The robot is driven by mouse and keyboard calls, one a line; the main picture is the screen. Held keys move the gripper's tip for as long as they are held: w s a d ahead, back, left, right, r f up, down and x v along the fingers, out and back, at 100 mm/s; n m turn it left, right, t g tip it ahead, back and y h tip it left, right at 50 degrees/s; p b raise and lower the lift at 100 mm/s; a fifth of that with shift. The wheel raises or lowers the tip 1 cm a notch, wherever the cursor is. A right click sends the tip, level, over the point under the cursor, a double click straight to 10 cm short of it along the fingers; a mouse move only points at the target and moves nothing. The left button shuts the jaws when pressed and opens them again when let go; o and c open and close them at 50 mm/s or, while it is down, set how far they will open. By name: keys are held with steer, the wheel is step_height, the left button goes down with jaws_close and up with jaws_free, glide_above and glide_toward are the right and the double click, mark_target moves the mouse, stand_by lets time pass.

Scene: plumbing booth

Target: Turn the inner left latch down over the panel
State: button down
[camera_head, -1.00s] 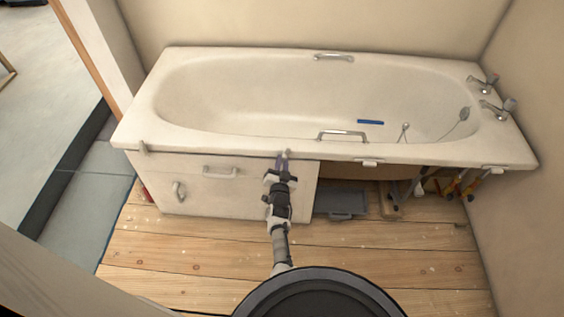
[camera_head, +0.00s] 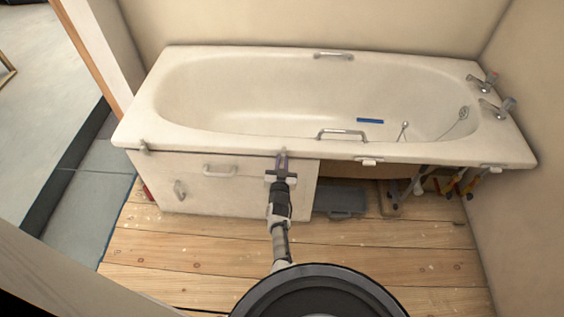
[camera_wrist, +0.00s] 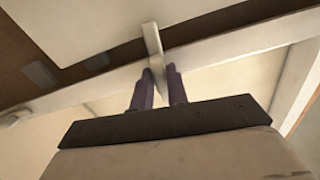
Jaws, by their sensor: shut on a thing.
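The inner left latch (camera_head: 283,152) is a small pale tab on the bath's front rim, above the right part of the white panel (camera_head: 240,193). My gripper (camera_head: 282,160) reaches up to it from below, in front of the panel's top edge. In the wrist view the latch (camera_wrist: 151,38) is a thin pale bar crossing the rim strip, and its end lies between my purple fingertips (camera_wrist: 161,72). The fingers are shut on it. How far the latch is turned over the panel is hard to tell.
An outer left latch (camera_head: 144,147) hangs at the rim's left end. Other latches (camera_head: 370,162) and (camera_head: 493,169) sit to the right, over an open gap. A grey toolbox-like item (camera_head: 338,201) lies on the floor there. The wooden floor before the panel is clear.

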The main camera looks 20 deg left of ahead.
steer(key=c, duration=1.4)
jaws_free()
steer(key=v, duration=1.4)
steer(key=shift+p, duration=0.3)
steer(key=shift+w, duration=0.1)
